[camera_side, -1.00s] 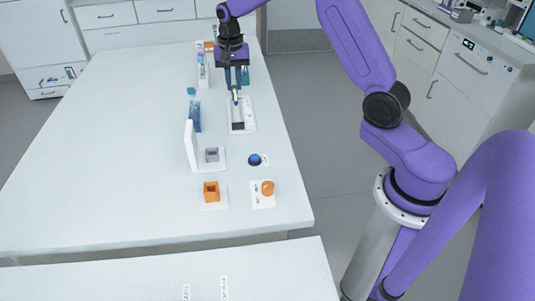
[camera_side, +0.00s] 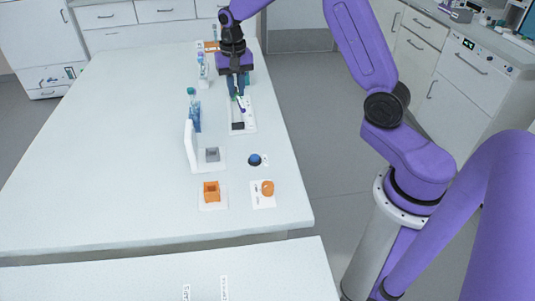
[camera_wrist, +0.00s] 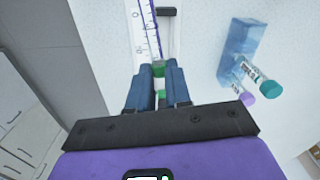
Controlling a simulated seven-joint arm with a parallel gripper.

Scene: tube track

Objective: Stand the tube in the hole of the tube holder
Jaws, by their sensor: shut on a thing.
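My gripper (camera_side: 238,95) is at the far end of the table, low over a long white plate (camera_side: 250,126) with dark end pieces. In the wrist view my gripper (camera_wrist: 158,98) has its blue fingers shut on the tube (camera_wrist: 148,32), near its green part. The tube is clear with scale marks and reaches out from the fingers over the plate. In the side view the tube (camera_side: 242,106) slants, with a purple lower tip. A grey block with a square hole (camera_side: 212,155) and an orange block with a square hole (camera_side: 211,190) stand nearer; which is the tube holder I cannot tell.
A blue rack (camera_wrist: 238,45) with teal-capped and purple-capped tubes stands beside the plate. A white upright panel (camera_side: 190,146) rises beside the grey block. A blue knob (camera_side: 254,160) and an orange round piece (camera_side: 267,188) sit at the right. The table's left side is clear.

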